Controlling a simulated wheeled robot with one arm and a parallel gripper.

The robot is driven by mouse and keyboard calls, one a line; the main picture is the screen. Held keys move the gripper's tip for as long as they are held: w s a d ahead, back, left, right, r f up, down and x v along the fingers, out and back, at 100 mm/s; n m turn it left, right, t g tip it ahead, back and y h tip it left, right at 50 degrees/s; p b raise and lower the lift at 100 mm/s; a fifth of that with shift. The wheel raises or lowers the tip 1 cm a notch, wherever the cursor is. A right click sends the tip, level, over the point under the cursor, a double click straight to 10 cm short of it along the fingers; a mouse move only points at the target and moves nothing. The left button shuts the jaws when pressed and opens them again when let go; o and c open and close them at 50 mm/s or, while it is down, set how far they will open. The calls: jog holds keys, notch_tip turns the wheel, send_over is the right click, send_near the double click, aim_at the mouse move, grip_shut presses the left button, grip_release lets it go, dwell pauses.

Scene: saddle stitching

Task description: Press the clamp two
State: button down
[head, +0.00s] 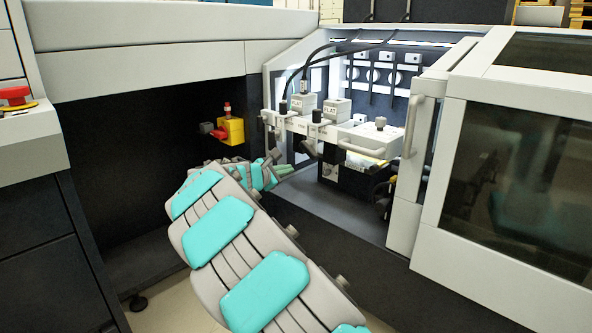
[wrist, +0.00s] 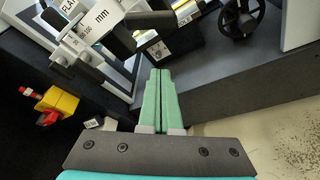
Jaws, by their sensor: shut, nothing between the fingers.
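My gripper (head: 284,169) is shut and empty, in front of the stitching unit in the head view. In the wrist view its two green fingers (wrist: 160,74) lie side by side, pointing up the picture. A black lever also shows in the wrist view (wrist: 148,20), just beyond the fingertips; contact is not visible. I cannot tell which part is clamp two.
A yellow box with a red knob (head: 231,130) is on the dark wall left of my gripper; it also shows in the wrist view (wrist: 58,101). An open machine door with a white handle (head: 412,127) stands to the right. The dark recess at left is mostly free.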

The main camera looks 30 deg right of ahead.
jog(key=shift+v, duration=1.45)
